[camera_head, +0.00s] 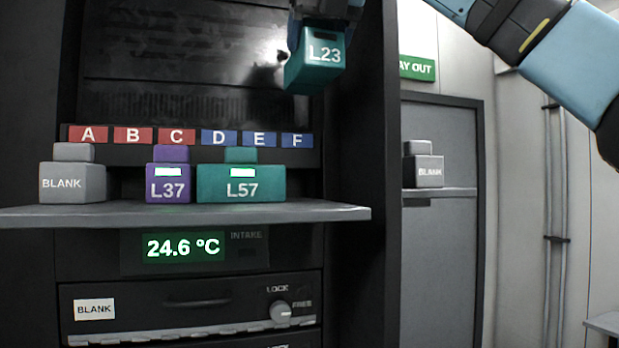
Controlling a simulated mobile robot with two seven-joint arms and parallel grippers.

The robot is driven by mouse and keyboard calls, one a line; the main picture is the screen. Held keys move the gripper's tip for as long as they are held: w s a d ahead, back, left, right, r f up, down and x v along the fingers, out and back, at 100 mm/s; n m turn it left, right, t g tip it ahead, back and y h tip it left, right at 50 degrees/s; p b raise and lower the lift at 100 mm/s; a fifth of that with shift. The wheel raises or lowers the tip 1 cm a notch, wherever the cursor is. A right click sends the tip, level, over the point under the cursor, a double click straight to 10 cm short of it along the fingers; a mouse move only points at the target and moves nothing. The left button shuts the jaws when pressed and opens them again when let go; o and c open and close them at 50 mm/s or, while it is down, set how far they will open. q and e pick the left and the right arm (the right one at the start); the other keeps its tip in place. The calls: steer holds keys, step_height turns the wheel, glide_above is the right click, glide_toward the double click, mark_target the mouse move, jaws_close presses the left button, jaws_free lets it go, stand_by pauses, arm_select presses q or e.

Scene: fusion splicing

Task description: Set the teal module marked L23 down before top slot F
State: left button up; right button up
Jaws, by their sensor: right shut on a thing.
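The teal module marked L23 (316,62) hangs in the air at the top of the head view, above and a little right of the slot label F (297,140). My right gripper (326,14) is shut on its top; the fingers are mostly cut off by the upper picture edge. The blue F label is the rightmost in the row over the grey shelf (330,212). The shelf in front of F is bare. My left gripper is not in the picture.
On the shelf stand a grey BLANK module (72,184), a purple module L37 (168,186) and a wide teal module L57 (215,183), whose right end is near label F. The dark cabinet side wall (362,130) rises at right. Another grey BLANK (428,172) sits on a farther ledge.

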mark_target(317, 77)
steer(key=f, duration=0.5)
steer(key=shift+s+d+b, duration=0.1)
steer(key=shift+s+b, duration=0.1)
steer(key=shift+b, duration=0.1)
step_height(317, 77, down, 13)
steer(key=shift+w+r, duration=0.1)
steer(key=shift+w, duration=0.05)
steer(key=shift+w+f, duration=0.1)
steer(key=shift+f, duration=0.35)
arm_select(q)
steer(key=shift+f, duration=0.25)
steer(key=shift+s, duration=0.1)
arm_select(e)
steer(key=shift+f, duration=0.1)
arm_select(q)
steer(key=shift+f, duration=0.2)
arm_select(e)
steer(key=o, duration=1)
steer(key=shift+o, duration=0.2)
